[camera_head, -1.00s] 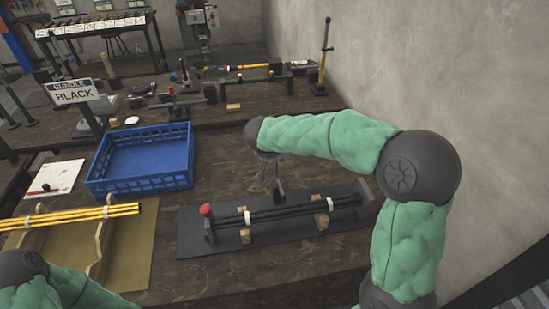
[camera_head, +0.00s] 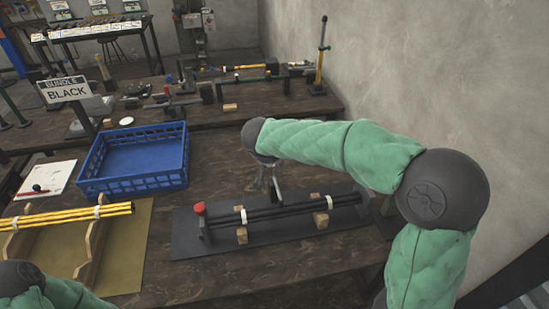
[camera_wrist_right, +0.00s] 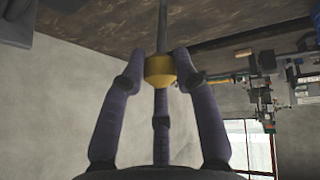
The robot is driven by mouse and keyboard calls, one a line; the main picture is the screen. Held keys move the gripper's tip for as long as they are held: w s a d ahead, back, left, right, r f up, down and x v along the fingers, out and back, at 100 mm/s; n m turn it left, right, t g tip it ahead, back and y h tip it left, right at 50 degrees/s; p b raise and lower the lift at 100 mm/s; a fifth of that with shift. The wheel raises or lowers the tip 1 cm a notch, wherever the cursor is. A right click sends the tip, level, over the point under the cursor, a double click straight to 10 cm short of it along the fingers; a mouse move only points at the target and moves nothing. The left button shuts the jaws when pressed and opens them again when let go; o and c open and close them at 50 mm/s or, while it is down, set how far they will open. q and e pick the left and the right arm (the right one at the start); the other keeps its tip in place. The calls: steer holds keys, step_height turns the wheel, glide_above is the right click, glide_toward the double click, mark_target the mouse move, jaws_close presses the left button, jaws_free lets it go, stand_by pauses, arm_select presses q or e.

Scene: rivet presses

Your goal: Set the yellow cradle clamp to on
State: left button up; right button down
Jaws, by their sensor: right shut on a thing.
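In the right wrist view, the fingers of my right gripper (camera_wrist_right: 160,58) are closed around a yellow knob (camera_wrist_right: 159,69) on a grey rod. In the head view my right gripper (camera_head: 268,180) points down behind a cradle holding black rods (camera_head: 285,210). A grey lever shows below its fingers there, and the knob is hidden. The cradle stands on a dark mat (camera_head: 187,240) and has a red knob (camera_head: 199,208) at its left end. My left arm enters at the bottom left; its gripper is out of view.
A blue crate (camera_head: 133,182) stands left of the black rods. Yellow rods (camera_head: 65,215) lie in wooden supports on a tan mat at the left. A BUNDLE BLACK sign (camera_head: 65,90) stands behind the crate. A wall (camera_head: 420,70) rises at the right.

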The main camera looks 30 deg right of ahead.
steer(key=shift+s+a+f, duration=0.15)
steer(key=shift+s+f, duration=0.25)
steer(key=shift+f, duration=0.35)
steer(key=c, duration=0.9)
jaws_free()
steer(key=shift+s, duration=0.1)
steer(key=shift+r, duration=0.2)
steer(key=shift+r, duration=0.2)
steer(key=v, duration=1.2)
steer(key=shift+w, duration=0.25)
